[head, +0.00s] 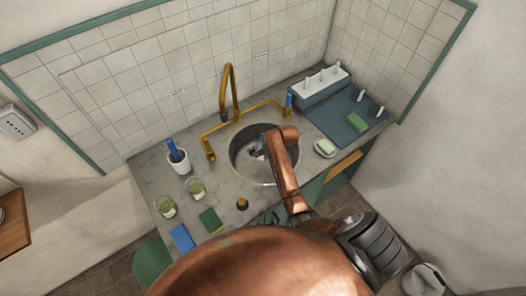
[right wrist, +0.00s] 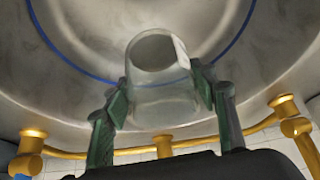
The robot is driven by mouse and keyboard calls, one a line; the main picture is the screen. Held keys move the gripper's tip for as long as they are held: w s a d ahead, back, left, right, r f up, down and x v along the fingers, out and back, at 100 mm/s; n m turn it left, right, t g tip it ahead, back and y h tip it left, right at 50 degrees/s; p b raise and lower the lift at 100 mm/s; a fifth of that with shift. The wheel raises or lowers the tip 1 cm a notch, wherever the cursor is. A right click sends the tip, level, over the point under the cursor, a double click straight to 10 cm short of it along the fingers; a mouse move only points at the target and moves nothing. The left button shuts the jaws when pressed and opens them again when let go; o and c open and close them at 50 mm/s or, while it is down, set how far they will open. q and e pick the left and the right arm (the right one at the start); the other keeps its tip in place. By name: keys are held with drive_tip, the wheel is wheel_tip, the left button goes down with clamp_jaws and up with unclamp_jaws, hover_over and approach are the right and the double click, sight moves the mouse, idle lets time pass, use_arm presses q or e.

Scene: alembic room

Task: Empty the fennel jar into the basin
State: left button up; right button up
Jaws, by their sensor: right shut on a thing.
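My right arm reaches over the round steel basin (head: 239,168) in the counter, its gripper (head: 258,151) small and dark inside the rim. In the right wrist view, the green fingers of this gripper (right wrist: 165,100) are shut on the sides of a clear glass jar (right wrist: 162,98). Its open mouth points away from the wrist, towards the basin wall (right wrist: 85,45). A white label sits near the rim; I cannot read it. The glass looks clear, with no contents that I can make out. The jar cannot be told apart in the head view. My left gripper is not in view.
A brass tap (head: 230,90) arches behind the basin. Two glasses with green contents (head: 165,206) (head: 195,187), a white cup (head: 178,162), a green sponge (head: 211,220) and a blue sponge (head: 182,237) stand left. A soap dish (head: 325,148) and a blue tray (head: 345,127) are right.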

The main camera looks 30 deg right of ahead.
drive_tip(key=shift+w+r, duration=0.1)
drive_tip(key=shift+r, duration=0.4)
drive_tip(key=shift+r, duration=0.15)
drive_tip(key=shift+r+g+p, duration=0.15)
drive_tip(key=shift+g+p, duration=0.25)
drive_tip(key=shift+p, duration=0.3)
drive_tip(key=shift+r+g+h+p, duration=0.1)
drive_tip(key=shift+g+h+p, duration=0.2)
drive_tip(key=shift+g+p, duration=1)
drive_tip(key=shift+g+h, duration=0.4)
drive_tip(key=shift+g, duration=0.4)
